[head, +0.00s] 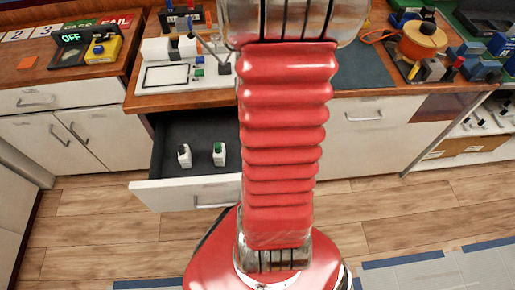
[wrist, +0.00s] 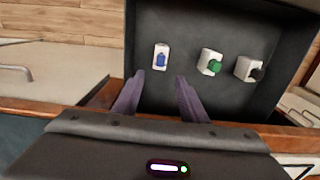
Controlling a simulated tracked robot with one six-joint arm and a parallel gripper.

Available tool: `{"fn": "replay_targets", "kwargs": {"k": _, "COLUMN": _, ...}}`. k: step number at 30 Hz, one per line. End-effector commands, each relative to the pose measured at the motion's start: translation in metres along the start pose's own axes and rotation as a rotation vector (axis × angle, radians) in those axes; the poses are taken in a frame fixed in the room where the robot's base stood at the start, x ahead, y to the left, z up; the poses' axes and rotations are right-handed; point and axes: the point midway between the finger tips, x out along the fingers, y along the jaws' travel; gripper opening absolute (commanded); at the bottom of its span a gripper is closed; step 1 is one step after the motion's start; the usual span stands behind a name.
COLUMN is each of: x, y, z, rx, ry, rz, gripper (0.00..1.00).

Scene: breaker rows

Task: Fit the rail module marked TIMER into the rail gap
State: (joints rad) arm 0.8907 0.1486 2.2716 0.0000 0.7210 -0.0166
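The open drawer (head: 172,193) holds small white rail modules. In the head view one has a black part (head: 184,156) and one a green part (head: 219,154). The wrist view shows three: one with a blue part (wrist: 161,57), one with green (wrist: 210,62), one with black (wrist: 249,68). No TIMER marking is legible. My gripper (wrist: 160,84) is open and empty, its fingers apart just short of the blue-part module. In the head view my arm hides the gripper and the blue-part module. White units (head: 170,48) stand on the bench; I cannot make out the rail gap.
A white framed panel (head: 166,76) lies on the bench above the drawer. An orange round object (head: 423,38) and blue blocks (head: 475,68) crowd the right bench. A left bench carries a display reading OFF (head: 71,38). The drawer walls (wrist: 143,20) surround the modules.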

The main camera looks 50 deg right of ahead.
Motion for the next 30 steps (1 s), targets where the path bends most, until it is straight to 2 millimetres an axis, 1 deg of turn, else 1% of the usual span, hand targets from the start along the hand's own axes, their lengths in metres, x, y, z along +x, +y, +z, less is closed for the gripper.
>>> {"fn": "replay_targets", "kwargs": {"k": 5, "x": 0.011, "y": 0.0, "z": 0.001, "rx": 0.0, "ry": -0.004, "rz": 0.0, "gripper": 0.39}}
{"fn": "replay_targets", "kwargs": {"k": 21, "x": 0.076, "y": -0.001, "z": 0.001, "rx": -0.001, "ry": -0.004, "rz": 0.0, "gripper": 0.39}}
{"fn": "replay_targets", "kwargs": {"k": 25, "x": 0.084, "y": -0.001, "z": 0.0, "rx": -0.001, "ry": -0.001, "rz": 0.0, "gripper": 0.39}}
{"fn": "replay_targets", "kwargs": {"k": 30, "x": 0.086, "y": -0.001, "z": 0.0, "rx": -0.001, "ry": -0.001, "rz": 0.0, "gripper": 0.39}}
